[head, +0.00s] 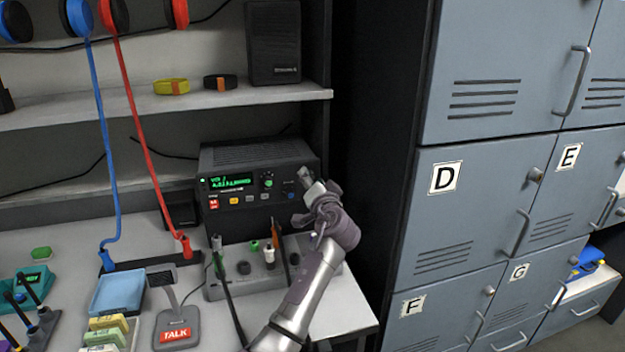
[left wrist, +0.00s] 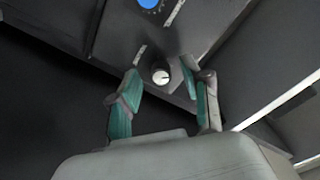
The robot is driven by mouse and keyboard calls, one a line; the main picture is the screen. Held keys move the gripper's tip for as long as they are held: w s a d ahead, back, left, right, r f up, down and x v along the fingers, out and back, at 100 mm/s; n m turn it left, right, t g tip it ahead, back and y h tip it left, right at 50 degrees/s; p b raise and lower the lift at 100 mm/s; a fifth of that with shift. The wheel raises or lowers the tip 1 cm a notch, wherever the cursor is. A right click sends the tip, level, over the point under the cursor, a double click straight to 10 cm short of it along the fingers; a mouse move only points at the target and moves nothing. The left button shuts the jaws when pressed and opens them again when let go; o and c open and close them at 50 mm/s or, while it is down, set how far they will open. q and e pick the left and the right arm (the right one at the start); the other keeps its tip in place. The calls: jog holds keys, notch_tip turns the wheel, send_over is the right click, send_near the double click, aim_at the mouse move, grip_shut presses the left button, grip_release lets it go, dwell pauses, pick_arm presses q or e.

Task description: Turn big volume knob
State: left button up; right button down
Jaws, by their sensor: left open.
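The black radio (head: 255,160) with a green display stands on the counter below the shelf. A small blue knob (head: 291,184) shows on the right of its front. My left gripper (head: 314,190) is at the radio's right front edge and hides part of that corner. In the left wrist view its two green-padded fingers (left wrist: 166,98) are spread apart. A round knob (left wrist: 161,76) with a pale face shows between and beyond the fingertips, apparently untouched. A blue round part (left wrist: 150,4) is at the top edge. I cannot tell which is the big volume knob. My right gripper is out of view.
A grey control box (head: 225,290) with several knobs and cables sits in front of the radio. A talk microphone stand (head: 176,328) is left of it. Grey lockers (head: 450,220) stand on the right. A black speaker (head: 273,42) is on the shelf above.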

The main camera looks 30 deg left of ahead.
pick_arm(q)
jog(key=shift+c, duration=0.2)
grip_shut()
jog(key=shift+r, duration=0.1)
jog(key=m+p, duration=0.3)
jog(key=m, duration=0.1)
jog(key=shift+r+m+p, duration=0.15)
jog(key=shift+m+p, duration=0.15)
jog(key=shift+p, duration=0.05)
jog(key=m+p, duration=0.2)
jog(key=m, duration=0.1)
jog(key=shift+m+p, duration=0.75)
jog(key=shift+m, duration=0.15)
